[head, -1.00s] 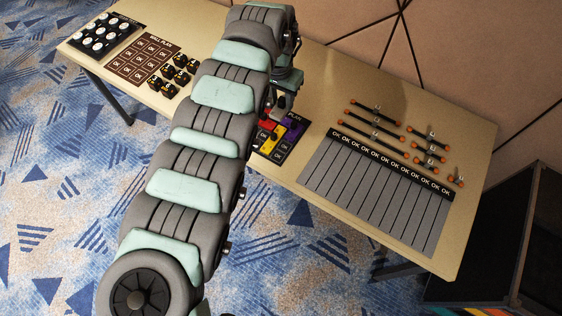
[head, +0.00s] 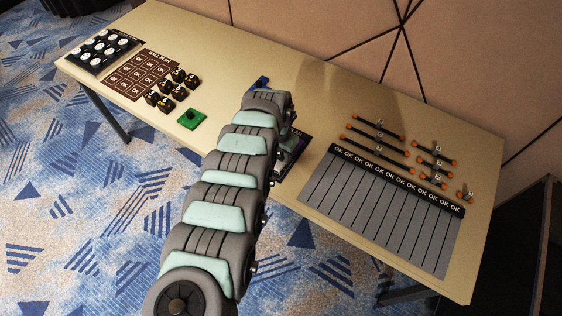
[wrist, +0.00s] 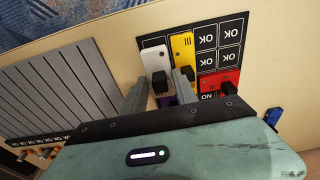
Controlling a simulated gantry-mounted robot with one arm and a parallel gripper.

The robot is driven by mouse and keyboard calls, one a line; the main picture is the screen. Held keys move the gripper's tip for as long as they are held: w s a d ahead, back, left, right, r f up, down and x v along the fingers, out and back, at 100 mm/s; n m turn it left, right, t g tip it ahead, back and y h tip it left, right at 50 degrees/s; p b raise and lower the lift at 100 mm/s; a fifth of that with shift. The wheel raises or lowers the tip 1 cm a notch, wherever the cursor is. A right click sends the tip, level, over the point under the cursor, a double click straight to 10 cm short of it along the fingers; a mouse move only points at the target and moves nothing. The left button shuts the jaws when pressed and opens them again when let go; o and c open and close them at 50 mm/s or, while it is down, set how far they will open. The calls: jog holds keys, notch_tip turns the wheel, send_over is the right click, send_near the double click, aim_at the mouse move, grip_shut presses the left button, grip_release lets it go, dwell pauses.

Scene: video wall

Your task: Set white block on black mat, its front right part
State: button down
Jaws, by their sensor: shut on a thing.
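The white block (wrist: 153,59) is at the front right cell of the black mat (wrist: 208,33), upper left in the wrist view. It has a black knob (wrist: 160,82). My gripper (wrist: 161,77) is shut on the block, its two fingers on either side of the knob. I cannot tell whether the block's underside touches the mat. The yellow block (wrist: 182,47) stands right beside it on the mat. In the head view my arm hides most of the mat (head: 299,132) and the white block.
A blue block (head: 262,82) lies behind the mat and a green block (head: 191,118) lies to its left. A grey slatted panel (head: 375,205) with several orange-ended rods (head: 373,130) above it is at the right. The brown mat (head: 141,75) and black-yellow blocks (head: 165,103) are further left.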

aim_at(281, 161)
jog(key=shift+f+b, duration=0.4)
jog(key=shift+f, duration=1.65)
jog(key=shift+f, duration=0.35)
jog(key=c, duration=1)
grip_release()
jog(key=shift+f, duration=0.1)
jog(key=shift+o, duration=0.2)
